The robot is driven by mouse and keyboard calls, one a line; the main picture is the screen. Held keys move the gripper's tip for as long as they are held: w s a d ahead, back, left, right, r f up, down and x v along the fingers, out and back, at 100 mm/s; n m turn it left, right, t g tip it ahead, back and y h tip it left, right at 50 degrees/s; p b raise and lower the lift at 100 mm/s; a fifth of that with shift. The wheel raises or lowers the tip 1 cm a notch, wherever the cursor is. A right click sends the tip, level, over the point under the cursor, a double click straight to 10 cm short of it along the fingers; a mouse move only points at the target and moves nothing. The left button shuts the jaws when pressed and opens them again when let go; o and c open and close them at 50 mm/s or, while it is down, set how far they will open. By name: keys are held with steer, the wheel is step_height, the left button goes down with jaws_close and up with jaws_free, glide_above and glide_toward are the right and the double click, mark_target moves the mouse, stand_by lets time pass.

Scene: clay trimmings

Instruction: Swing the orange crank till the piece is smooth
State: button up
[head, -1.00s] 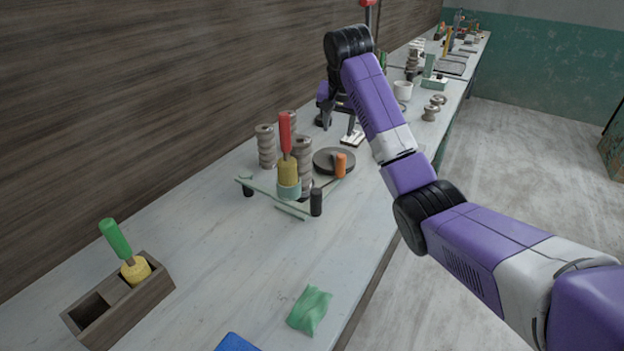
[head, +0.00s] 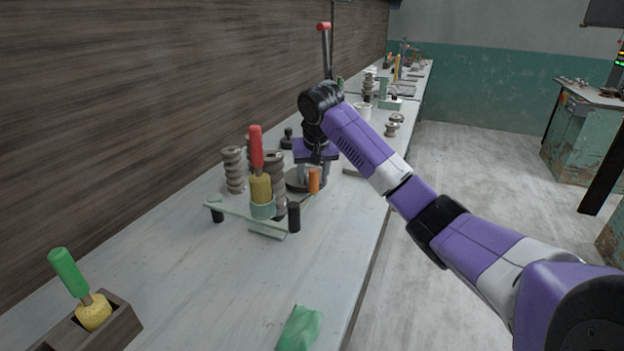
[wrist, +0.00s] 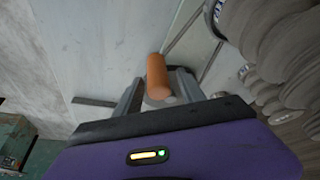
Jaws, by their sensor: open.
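My gripper (head: 319,172) is lowered over the disc, close to the handle. In the wrist view the orange handle (wrist: 157,76) shows between the two open fingers of my gripper (wrist: 158,88), with a gap on each side. I cannot tell whether either finger touches it. My gripper hides part of the disc. I cannot make out which item is the piece or how smooth it is.
A wooden box (head: 118,328) and green cloth (head: 299,329) lie nearer. The bench (head: 345,225) is clear to the right.

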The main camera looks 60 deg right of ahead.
steer(key=shift+w+d+f, duration=0.15)
steer(key=shift+d+f, duration=0.05)
steer(key=shift+f, duration=0.4)
jaws_close()
stand_by(1.1)
